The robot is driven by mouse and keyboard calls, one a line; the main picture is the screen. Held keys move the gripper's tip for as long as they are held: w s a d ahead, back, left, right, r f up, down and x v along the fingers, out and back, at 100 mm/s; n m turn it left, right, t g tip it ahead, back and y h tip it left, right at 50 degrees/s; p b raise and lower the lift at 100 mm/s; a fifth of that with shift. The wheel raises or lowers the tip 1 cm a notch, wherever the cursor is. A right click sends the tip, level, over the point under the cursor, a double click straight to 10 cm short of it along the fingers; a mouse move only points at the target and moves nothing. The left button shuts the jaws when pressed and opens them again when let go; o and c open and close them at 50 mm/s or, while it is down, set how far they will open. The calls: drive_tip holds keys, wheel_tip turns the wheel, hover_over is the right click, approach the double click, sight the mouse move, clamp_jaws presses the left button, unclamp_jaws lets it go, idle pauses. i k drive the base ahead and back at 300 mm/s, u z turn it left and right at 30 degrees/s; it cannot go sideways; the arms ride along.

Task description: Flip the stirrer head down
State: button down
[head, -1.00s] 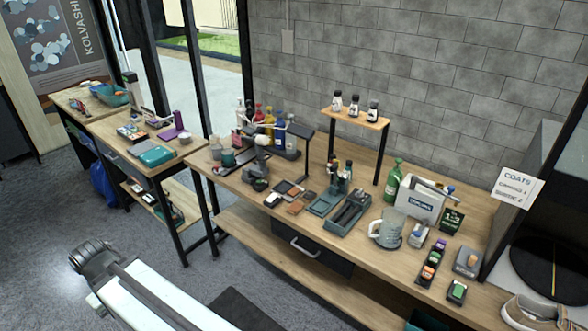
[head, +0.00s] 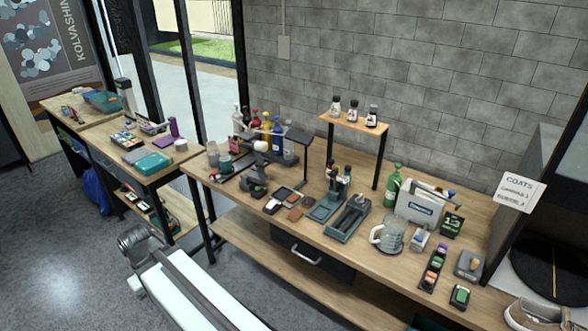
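The likely stirrer (head: 259,168) is a small grey machine on the long wooden bench, left of the bench's middle in the head view. It has a dark base and an upright column with a pale rounded part near its top. The head seems raised above the base, but it is too small to be sure of its tilt. My pale arm enters from the bottom edge and ends in a grey joint at the lower left, well apart from the stirrer. No gripper fingers can be made out.
The bench (head: 375,278) is crowded. Bottles (head: 277,138) stand behind the stirrer, and small trays and brushes lie to its right. A glass mug (head: 389,236) and a small raised shelf (head: 354,118) are farther right. Grey floor (head: 60,265) is clear at the lower left.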

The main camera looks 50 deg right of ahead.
sight(260, 176)
drive_tip(key=z, duration=0.4)
drive_tip(key=i, duration=1)
drive_tip(key=u, duration=0.05)
